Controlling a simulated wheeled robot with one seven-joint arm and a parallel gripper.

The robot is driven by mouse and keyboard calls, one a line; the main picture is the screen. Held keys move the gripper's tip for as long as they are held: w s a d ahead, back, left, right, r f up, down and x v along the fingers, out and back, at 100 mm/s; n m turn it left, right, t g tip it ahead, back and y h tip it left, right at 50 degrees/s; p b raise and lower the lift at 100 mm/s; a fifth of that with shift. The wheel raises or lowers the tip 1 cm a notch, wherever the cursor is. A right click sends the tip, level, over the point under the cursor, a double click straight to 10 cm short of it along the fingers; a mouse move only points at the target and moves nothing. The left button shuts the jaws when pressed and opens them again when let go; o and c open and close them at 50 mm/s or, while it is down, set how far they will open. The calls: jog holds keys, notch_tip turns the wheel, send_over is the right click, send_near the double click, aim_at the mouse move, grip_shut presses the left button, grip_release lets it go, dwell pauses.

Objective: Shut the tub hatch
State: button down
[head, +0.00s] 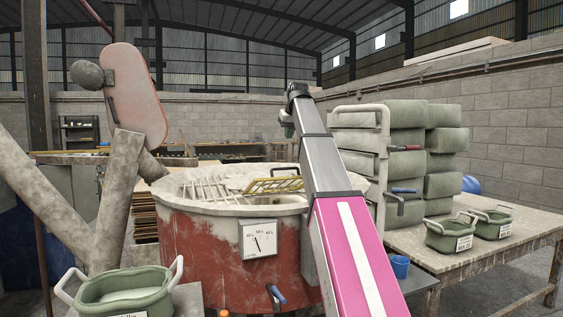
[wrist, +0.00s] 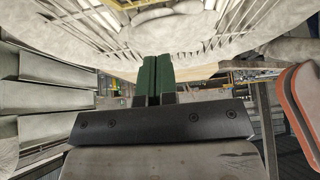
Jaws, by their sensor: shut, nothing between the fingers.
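The tub (head: 180,238) is a round red vat with a crusted pale rim and a dial plate on its front. Pale grille bars cover the left of its top. The hatch (head: 275,186) appears as a yellow-edged barred panel at the right of the top, seemingly raised at a slant; its exact angle is unclear. The tub's pale top also fills the upper wrist view. My gripper (head: 287,128) is at the far end of my raised arm, above and beyond the tub's top. In the wrist view its dark green fingers (wrist: 152,80) are together and empty, apart from the hatch.
A green two-handled bin (head: 122,291) stands at the front left. A cart with stacked grey-green bundles (head: 405,128) is right of the tub. Two green bins (head: 453,235) sit on the right table (head: 490,263). A pink-sided panel (head: 135,97) rises at the left.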

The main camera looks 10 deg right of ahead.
jog(key=x, duration=0.9)
jog(key=shift+w+a+f, duration=0.1)
jog(key=shift+w, duration=0.35)
jog(key=f, duration=0.3)
jog(key=shift+s+f, duration=0.1)
jog(key=shift+s, duration=0.3)
jog(key=shift+f, duration=0.45)
